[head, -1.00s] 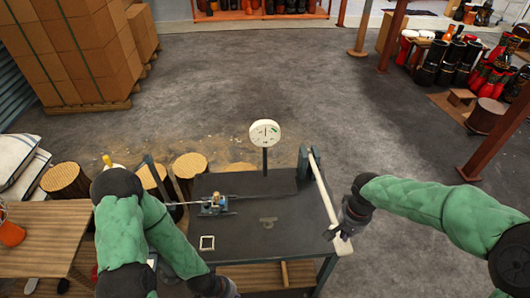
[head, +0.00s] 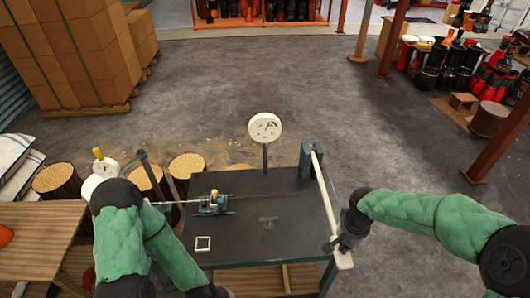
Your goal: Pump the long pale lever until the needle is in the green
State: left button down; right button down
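The long pale lever (head: 326,196) runs from a dark upright bracket (head: 306,160) at the table's back right corner to a wide pale end at the front right edge. My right gripper (head: 334,244) is at the lever near its front end, with dark fingers across it, and appears shut on it. The round white gauge (head: 265,127) stands on a post at the table's back. It shows a small red mark and a bit of green; the exact needle reading is too small to tell. My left gripper (head: 214,291) is at the bottom edge, mostly cut off.
Log stumps (head: 186,167) and a wooden table (head: 35,220) stand at left. The floor behind is clear.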

notch_tip(320, 180, down, 8)
jog(key=f+b, duration=0.1)
jog(key=b, duration=0.5)
notch_tip(320, 180, up, 19)
jog(key=p, duration=1.3)
jog(key=shift+s+r+p, duration=0.2)
jog(key=shift+s+p, duration=0.15)
jog(key=shift+p, duration=0.05)
jog(key=shift+r, duration=0.1)
notch_tip(320, 180, up, 5)
jog(key=p, duration=0.3)
jog(key=shift+p, duration=0.3)
